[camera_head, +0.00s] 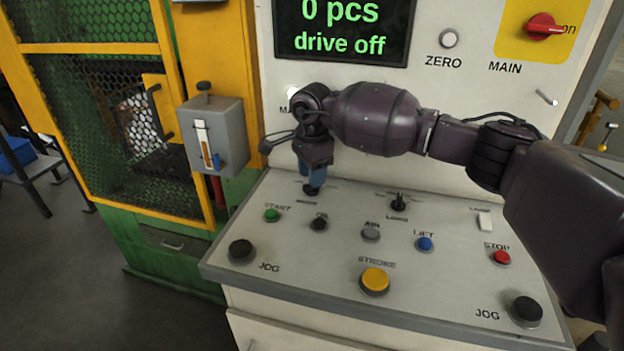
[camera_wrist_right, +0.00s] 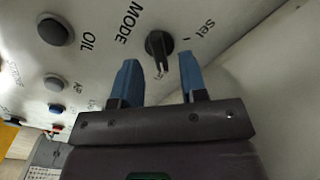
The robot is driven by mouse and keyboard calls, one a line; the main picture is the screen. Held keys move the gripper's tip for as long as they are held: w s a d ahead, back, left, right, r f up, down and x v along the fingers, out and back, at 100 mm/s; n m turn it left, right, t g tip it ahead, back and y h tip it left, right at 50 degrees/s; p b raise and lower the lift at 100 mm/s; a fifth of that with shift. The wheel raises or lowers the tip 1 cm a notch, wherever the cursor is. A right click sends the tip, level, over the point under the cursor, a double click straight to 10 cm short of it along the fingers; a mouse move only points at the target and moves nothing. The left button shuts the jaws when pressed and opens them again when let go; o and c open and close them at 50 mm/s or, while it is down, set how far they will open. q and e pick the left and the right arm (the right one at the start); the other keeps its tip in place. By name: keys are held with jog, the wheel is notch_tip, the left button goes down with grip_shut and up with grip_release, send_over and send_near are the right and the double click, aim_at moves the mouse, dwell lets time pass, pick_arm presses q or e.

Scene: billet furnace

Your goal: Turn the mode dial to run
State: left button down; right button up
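The mode dial (camera_wrist_right: 159,44) is a black knob with a bar handle on the sloping panel, beside the printed word MODE. In the right wrist view its bar points toward the gripper, near a small label partly hidden by the bar. A label that looks like "set" is to its right. My right gripper (camera_head: 313,178) points down at the dial in the head view, hiding most of it. Its two blue fingers are apart, with the dial just beyond and between their tips. I cannot tell whether they touch it. My left gripper is not in view.
The panel (camera_head: 310,256) carries several buttons, including green START (camera_head: 272,215), red STOP (camera_head: 502,258) and yellow STROKE (camera_head: 375,280). Another black selector (camera_head: 398,202) stands right of the gripper. A screen (camera_head: 343,30) reads "0 pcs, drive off". A grey box (camera_head: 215,135) is at the left.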

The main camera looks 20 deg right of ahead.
notch_tip(320, 180, up, 9)
jog(key=shift+f, duration=0.2)
dwell(0.5)
